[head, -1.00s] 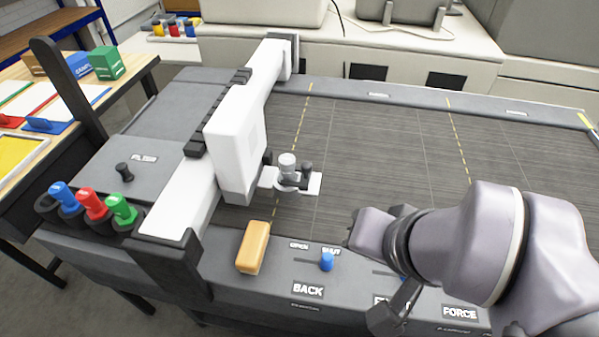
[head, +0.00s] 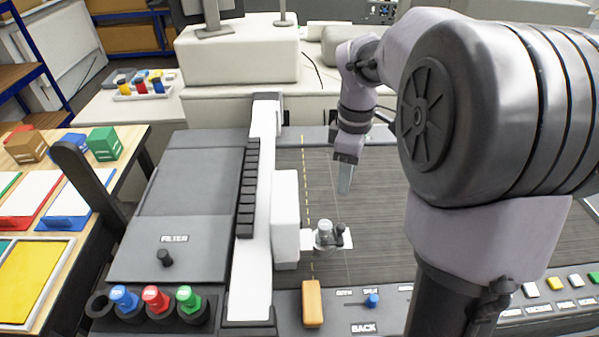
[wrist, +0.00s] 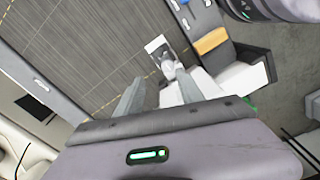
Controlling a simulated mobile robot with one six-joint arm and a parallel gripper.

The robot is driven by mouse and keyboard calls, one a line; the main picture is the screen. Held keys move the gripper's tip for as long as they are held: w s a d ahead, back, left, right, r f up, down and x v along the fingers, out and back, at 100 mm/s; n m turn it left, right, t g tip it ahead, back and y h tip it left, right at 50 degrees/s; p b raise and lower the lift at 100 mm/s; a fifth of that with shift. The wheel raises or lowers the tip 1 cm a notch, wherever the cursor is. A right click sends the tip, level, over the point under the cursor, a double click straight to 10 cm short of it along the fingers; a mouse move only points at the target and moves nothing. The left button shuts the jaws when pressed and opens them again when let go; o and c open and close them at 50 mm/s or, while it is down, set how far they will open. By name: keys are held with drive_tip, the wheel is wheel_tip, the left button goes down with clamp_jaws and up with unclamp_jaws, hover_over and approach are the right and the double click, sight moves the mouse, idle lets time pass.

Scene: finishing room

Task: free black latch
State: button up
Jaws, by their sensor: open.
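A small black latch (head: 340,229) stands on a white plate (head: 346,241), beside a silver cylinder (head: 323,233). The plate juts right from the white carriage head (head: 286,218). My gripper (head: 344,185) is above the dark bed, behind the latch and apart from it. In the wrist view my gripper (wrist: 158,76) has its two fingers spread, with nothing held between them. The silver cylinder (wrist: 167,66) and white plate (wrist: 154,45) show past the fingertips. The latch is too small to make out clearly there.
The white gantry beam (head: 254,215) runs along the bed's left side. A tan block (head: 312,304) and a blue knob (head: 372,300) are on the front ledge. Another black knob (head: 164,257) stands by the FILTER label. The bed (head: 375,200) around the plate is clear.

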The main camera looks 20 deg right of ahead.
sight(342, 225)
drive_tip(key=f+b, duration=0.2)
drive_tip(key=f, duration=0.4)
drive_tip(key=f+b, duration=0.1)
drive_tip(key=f, duration=0.4)
drive_tip(key=f+b, duration=0.2)
drive_tip(key=f, duration=0.4)
drive_tip(key=shift+s+d+f+b, duration=0.25)
drive_tip(key=shift+d+f+b, duration=0.05)
drive_tip(key=shift+d, duration=0.05)
drive_tip(key=shift+c, duration=0.3)
clamp_jaws()
drive_tip(key=shift+r, duration=0.1)
